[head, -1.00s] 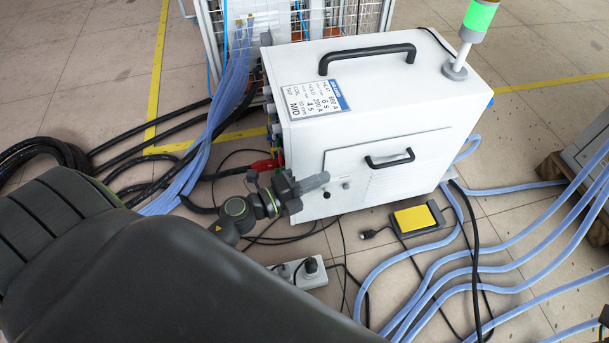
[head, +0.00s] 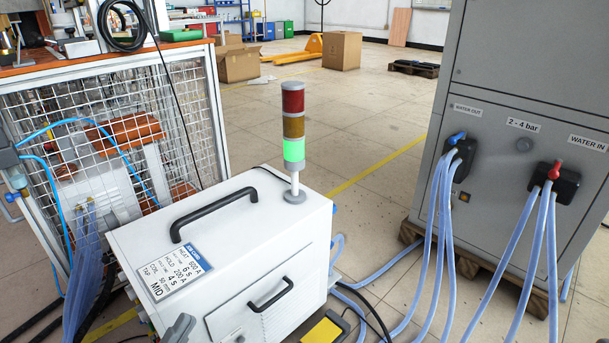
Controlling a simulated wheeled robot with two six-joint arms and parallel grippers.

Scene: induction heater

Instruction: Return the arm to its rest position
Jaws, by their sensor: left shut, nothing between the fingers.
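Only the grey fingertips of my left gripper (head: 180,329) show, at the bottom edge of the head view. They are shut and hold nothing. They appear in front of the white induction heater box (head: 262,238), below its settings label (head: 174,272); I cannot tell the gap between them. The rest of my left arm is out of the picture. My right gripper is not in view.
The box carries a black handle (head: 213,208) and a signal tower (head: 293,125) lit green. A mesh cage (head: 100,130) stands at left, a grey water cabinet (head: 520,90) at right. Blue hoses (head: 440,210) cross the floor. A yellow pedal (head: 323,331) lies in front.

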